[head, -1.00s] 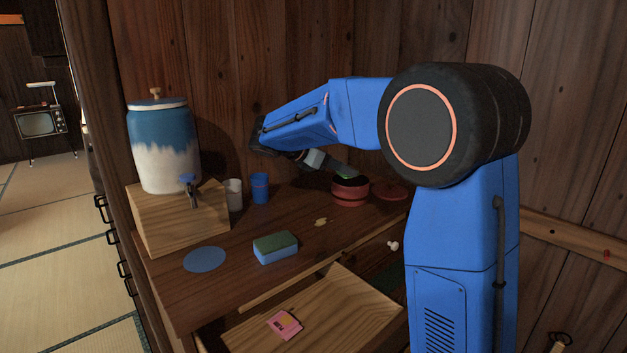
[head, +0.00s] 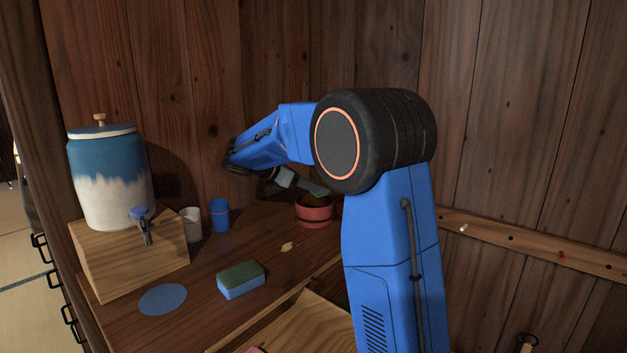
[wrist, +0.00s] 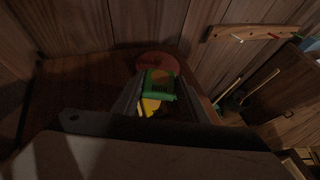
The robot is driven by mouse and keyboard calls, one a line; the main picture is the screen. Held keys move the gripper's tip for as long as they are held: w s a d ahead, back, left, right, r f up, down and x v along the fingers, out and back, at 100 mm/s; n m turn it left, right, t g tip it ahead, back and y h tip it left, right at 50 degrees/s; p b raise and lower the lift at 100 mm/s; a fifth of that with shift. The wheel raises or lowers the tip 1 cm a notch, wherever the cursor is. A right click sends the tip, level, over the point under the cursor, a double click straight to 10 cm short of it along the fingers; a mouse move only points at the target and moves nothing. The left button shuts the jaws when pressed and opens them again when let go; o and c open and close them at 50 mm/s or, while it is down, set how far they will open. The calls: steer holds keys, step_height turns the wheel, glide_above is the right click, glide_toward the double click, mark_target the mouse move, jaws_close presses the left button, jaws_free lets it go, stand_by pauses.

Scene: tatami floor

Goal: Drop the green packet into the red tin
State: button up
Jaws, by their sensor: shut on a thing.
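The red tin (head: 314,215) stands open on the wooden counter in the head view. My gripper (head: 321,190) is shut on the green packet (head: 320,194) and holds it just above the tin's mouth. In the wrist view the green packet (wrist: 159,84) sits between the two fingers of my gripper (wrist: 158,98). A yellow patch shows under it; I cannot tell what it belongs to. The inside of the tin is hidden.
A green-and-blue sponge (head: 241,279), blue cup (head: 219,215), grey cup (head: 191,225) and blue disc (head: 162,299) are on the counter. A water crock (head: 110,180) stands at left on a wooden box.

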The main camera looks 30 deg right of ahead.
steer(key=shift+f, duration=1)
steer(key=o, duration=1.1)
steer(key=v, duration=1.7)
steer(key=shift+a, duration=0.2)
